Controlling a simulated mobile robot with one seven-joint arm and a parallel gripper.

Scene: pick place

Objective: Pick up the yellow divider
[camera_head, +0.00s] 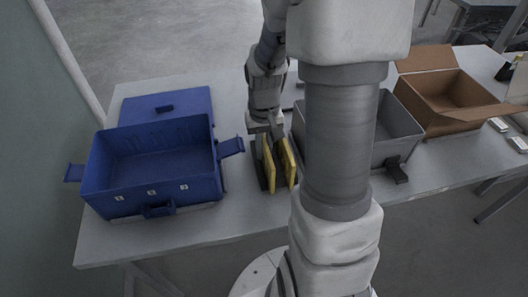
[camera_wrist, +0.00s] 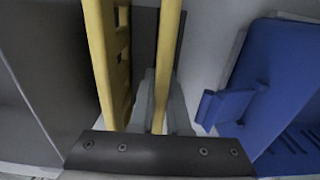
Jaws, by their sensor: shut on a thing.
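Two thin yellow dividers stand upright side by side on the table, between the blue box and the grey box. In the head view, my gripper (camera_head: 266,131) reaches down from above onto the left yellow divider (camera_head: 268,160). The other yellow divider (camera_head: 288,160) stands just to its right. In the wrist view, the grey fingers of my gripper (camera_wrist: 163,100) are closed on the yellow divider (camera_wrist: 168,50). The second, slotted divider (camera_wrist: 108,60) stands beside it, to the left. The lower end of the held divider is hard to make out.
A dark holder (camera_head: 259,172) is beside the dividers. The open blue box (camera_head: 150,200) stands left, its lid (camera_head: 190,103) behind it. The grey box (camera_head: 400,125) stands right, partly hidden by my arm. An open cardboard box (camera_head: 440,120) is farther right. The front left table is clear.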

